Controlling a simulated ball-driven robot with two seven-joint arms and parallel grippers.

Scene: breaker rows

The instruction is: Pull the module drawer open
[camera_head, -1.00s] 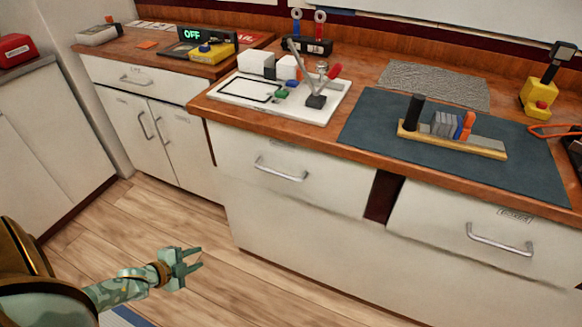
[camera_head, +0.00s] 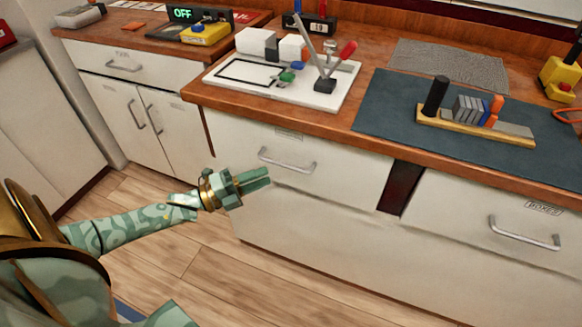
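The middle drawer (camera_head: 335,178) under the main worktop is shut, with a curved metal handle (camera_head: 287,162). Its small label (camera_head: 288,134) is too faint to read, so I cannot confirm it is the module drawer. My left gripper (camera_head: 268,178) is in front of this drawer's lower left part, below and left of the handle, pointing right. Its two fingers look slightly apart, with nothing between them. It does not touch the handle. My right gripper is out of view.
A labelled right drawer (camera_head: 480,225) and a far-left drawer (camera_head: 155,68) are shut. The worktop holds a white board (camera_head: 230,92) with a lever and a dark mat (camera_head: 385,115) with a module rail (camera_head: 460,126). The floor (camera_head: 200,262) before the cabinets is clear.

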